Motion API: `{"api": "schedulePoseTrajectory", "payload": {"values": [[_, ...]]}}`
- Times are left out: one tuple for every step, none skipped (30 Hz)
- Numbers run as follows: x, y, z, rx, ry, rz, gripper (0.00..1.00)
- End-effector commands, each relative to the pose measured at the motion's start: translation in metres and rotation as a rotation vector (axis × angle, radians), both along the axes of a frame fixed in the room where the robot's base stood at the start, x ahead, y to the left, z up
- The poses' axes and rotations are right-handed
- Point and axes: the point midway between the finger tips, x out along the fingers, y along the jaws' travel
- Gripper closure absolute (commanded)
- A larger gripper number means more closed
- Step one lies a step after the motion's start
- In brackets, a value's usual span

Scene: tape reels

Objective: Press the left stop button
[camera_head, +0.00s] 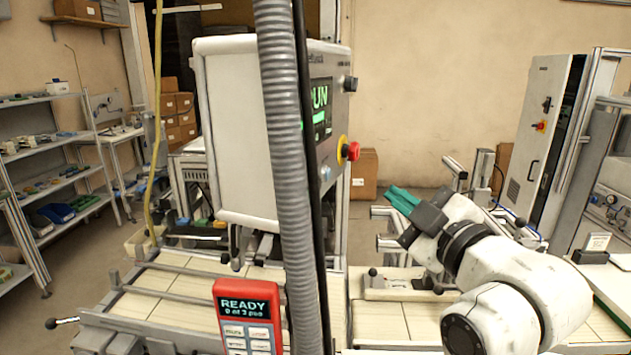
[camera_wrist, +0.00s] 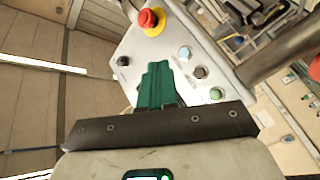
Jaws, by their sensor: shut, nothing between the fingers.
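A red mushroom stop button (camera_head: 350,151) on a yellow ring sticks out from the side face of the white machine cabinet (camera_head: 240,135) in the head view. In the wrist view the red stop button (camera_wrist: 150,19) is at the top, on a pale control panel (camera_wrist: 180,60). My gripper (camera_head: 390,192) has teal fingers, held together and empty. In the head view it is to the right of and below the button, apart from it. In the wrist view my gripper (camera_wrist: 157,66) points up the picture, with its tips below the button.
A grey hose (camera_head: 285,160) crosses in front of the cabinet. A red handheld unit (camera_head: 248,315) reads READY. A second cabinet (camera_head: 545,130) at the right has a small red-and-yellow control. A cardboard box (camera_head: 364,174) stands by the wall. Other panel buttons (camera_wrist: 200,72) are right of my fingers.

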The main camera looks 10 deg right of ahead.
Motion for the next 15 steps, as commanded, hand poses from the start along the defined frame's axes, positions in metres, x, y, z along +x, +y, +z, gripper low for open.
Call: {"api": "schedulePoseTrajectory", "payload": {"values": [[0.0, 0.0, 0.0, 0.0, 0.0, 0.0, 1.0], [0.0, 0.0, 0.0, 0.001, 0.0, 0.0, 1.0], [0.0, 0.0, 0.0, 0.001, 0.001, -0.001, 1.0], [0.0, 0.0, 0.0, 0.001, 0.002, 0.0, 1.0], [0.001, 0.001, 0.0, 0.001, 0.002, 0.0, 1.0], [0.001, 0.002, -0.001, 0.001, 0.002, 0.0, 1.0], [0.002, 0.003, -0.001, 0.001, 0.002, 0.0, 1.0], [0.003, 0.004, -0.001, 0.001, 0.002, 0.0, 1.0], [0.005, 0.007, -0.001, 0.001, 0.002, 0.001, 1.0], [0.007, 0.009, -0.001, 0.002, 0.002, 0.001, 1.0], [0.008, 0.012, -0.001, 0.001, 0.003, 0.002, 1.0], [0.011, 0.016, -0.001, 0.001, 0.002, 0.003, 1.0], [0.013, 0.019, -0.001, 0.0, 0.002, 0.003, 1.0], [0.015, 0.023, -0.001, 0.0, 0.002, 0.003, 1.0], [0.018, 0.027, -0.001, 0.0, 0.002, 0.003, 1.0]]}}
